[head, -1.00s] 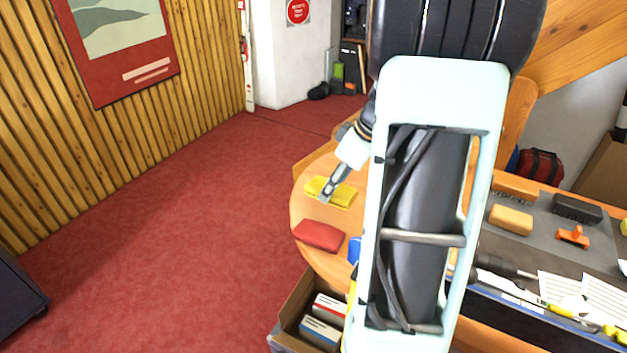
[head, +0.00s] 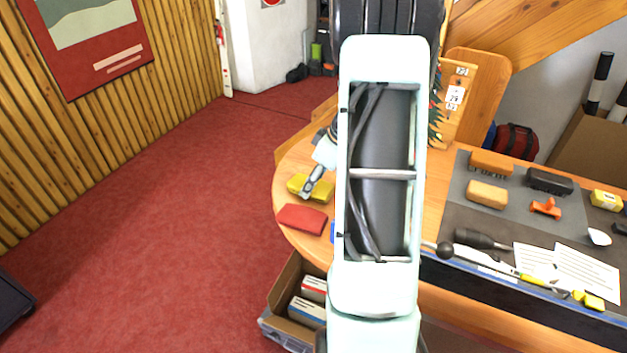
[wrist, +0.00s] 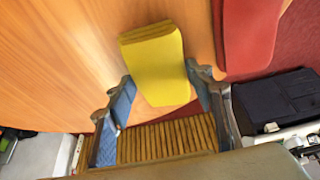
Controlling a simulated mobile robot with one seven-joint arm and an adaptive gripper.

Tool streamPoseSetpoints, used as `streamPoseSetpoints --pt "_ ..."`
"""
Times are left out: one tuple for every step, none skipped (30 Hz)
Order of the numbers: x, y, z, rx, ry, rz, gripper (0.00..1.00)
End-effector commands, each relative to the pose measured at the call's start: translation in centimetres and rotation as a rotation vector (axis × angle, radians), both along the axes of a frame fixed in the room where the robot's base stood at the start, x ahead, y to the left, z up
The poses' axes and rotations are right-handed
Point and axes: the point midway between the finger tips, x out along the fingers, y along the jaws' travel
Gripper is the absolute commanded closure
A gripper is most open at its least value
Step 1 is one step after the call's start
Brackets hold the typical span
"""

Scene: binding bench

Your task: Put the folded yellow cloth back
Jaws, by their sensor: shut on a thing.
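The folded yellow cloth (head: 297,184) is at the rounded left end of the wooden bench (head: 290,160). My gripper (head: 307,190) reaches down onto it from behind my arm. In the wrist view, the cloth (wrist: 158,70) sits between the two blue-padded fingers of my gripper (wrist: 162,82), which are shut on it. I cannot tell whether the cloth touches the bench top or is slightly above it.
A folded red cloth (head: 302,219) lies just in front of the yellow one, and also shows in the wrist view (wrist: 248,35). A blue item (head: 333,231) is mostly hidden by my arm. A grey mat (head: 520,215) with brushes is on the right. An open box (head: 283,300) stands below the bench end.

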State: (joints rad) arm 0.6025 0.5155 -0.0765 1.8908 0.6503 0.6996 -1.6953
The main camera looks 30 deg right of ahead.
Motion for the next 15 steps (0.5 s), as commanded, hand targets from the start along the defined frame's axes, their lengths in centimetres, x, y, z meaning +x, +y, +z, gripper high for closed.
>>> streamPoseSetpoints --pt "0.00 0.00 -0.03 0.000 0.000 0.000 0.71" --pt "0.00 0.00 -0.10 0.000 0.000 0.000 0.71" --pt "0.00 0.00 -0.23 0.000 0.000 0.000 0.71" --pt "0.00 0.00 -0.31 0.000 0.000 0.000 0.71" --pt "0.00 0.00 -0.38 0.000 0.000 0.000 0.71" --pt "-0.01 0.01 -0.21 0.000 0.000 0.000 0.47" --pt "-0.01 0.01 -0.18 0.000 0.000 0.000 0.44" --pt "-0.01 0.00 -0.19 0.000 0.000 0.000 0.41" --pt "-0.01 0.00 -0.19 0.000 0.000 0.000 0.36" --pt "-0.02 0.00 -0.18 0.000 0.000 0.000 0.34" --pt "-0.02 0.01 -0.18 0.000 0.000 0.000 0.34" --pt "-0.02 0.00 -0.18 0.000 0.000 0.000 0.34" --pt "-0.02 0.01 -0.18 0.000 0.000 0.000 0.34" --pt "-0.02 0.00 -0.18 0.000 0.000 0.000 0.34" --pt "-0.02 0.00 -0.18 0.000 0.000 0.000 0.34"
